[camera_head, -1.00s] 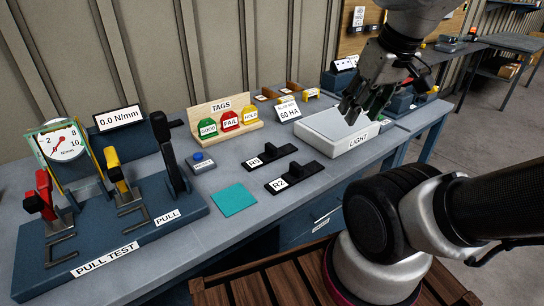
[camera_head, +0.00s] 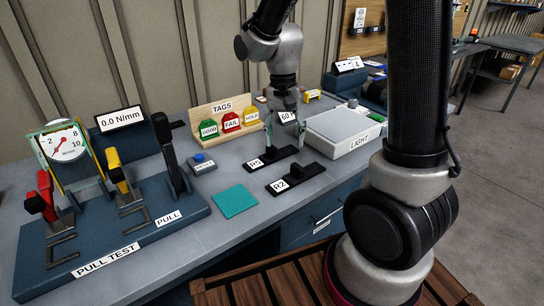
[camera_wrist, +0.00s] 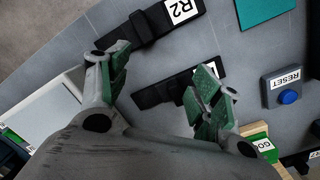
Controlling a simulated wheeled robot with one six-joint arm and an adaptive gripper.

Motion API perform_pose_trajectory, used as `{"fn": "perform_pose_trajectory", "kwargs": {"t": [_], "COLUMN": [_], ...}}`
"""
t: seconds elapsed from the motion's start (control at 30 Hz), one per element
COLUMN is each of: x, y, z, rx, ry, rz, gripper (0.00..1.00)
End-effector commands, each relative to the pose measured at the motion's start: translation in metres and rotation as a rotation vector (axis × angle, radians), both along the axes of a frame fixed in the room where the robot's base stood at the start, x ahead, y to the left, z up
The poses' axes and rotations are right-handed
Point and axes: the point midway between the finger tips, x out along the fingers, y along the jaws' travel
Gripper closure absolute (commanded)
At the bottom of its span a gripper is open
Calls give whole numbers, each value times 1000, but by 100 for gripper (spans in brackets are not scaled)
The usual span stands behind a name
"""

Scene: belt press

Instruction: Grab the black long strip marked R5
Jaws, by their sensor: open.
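The black long strip marked R5 (camera_head: 276,159) lies flat on the grey-blue bench, with its white label at its left end and a raised block near its middle. My gripper (camera_head: 285,140) is above it, pointing down, with open, empty fingers. In the wrist view, the R5 strip (camera_wrist: 148,97) shows between and beyond the green-padded fingers of my gripper (camera_wrist: 160,85); the right finger hides most of its label. Contact between the fingers and the strip cannot be made out.
A similar strip marked R2 (camera_head: 293,178) lies just in front. A teal square (camera_head: 234,201) and a reset button box (camera_head: 202,164) are to the left. The tags rack (camera_head: 220,108) stands behind, and the light box (camera_head: 343,129) is close on the right.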

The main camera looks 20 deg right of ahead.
Motion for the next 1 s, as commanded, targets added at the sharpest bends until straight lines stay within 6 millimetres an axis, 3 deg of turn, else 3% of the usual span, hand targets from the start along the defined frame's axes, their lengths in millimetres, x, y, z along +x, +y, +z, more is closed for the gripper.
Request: {"fn": "perform_pose_trajectory", "kwargs": {"t": [0.1, 0.2, 0.4, 0.57, 1.0], "x": [30, 49, 58, 58, 63], "y": [11, 16, 18, 17, 13], "z": [-16, -10, -8, -19, -80], "rx": [-21, -17, -15, -19, -19], "ry": [-22, -71, -103, -100, -100], "rz": [-270, -481, -759, -811, -808], "gripper": [36, 36, 36, 36, 36]}}
